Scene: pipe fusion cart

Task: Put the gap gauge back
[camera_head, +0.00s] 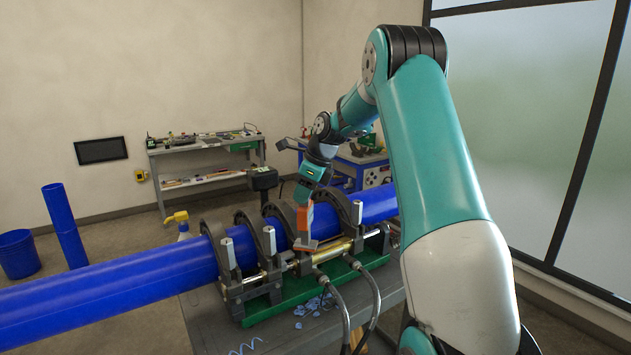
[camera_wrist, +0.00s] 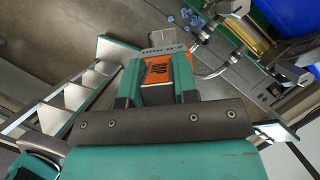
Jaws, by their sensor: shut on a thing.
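The gap gauge (camera_head: 303,220) has an orange body and a flat grey end. My gripper (camera_head: 306,200) is shut on its orange body and holds it with the grey end downward, in front of the blue pipe (camera_head: 120,287) by the clamp rings. In the head view I cannot tell whether the grey end touches the machine. In the wrist view the gauge (camera_wrist: 158,70) sits between the two teal fingers of my gripper (camera_wrist: 158,77). Its grey end points away from the palm. No holder for the gauge can be made out clearly.
The clamp machine stands on a green base (camera_head: 265,308) on a grey cart (camera_head: 205,325), with blue shavings and hoses in front. A spray bottle (camera_head: 181,222) stands behind the pipe. The wrist view shows a divided tray (camera_wrist: 72,92) at left. A workbench (camera_head: 200,155) stands by the wall.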

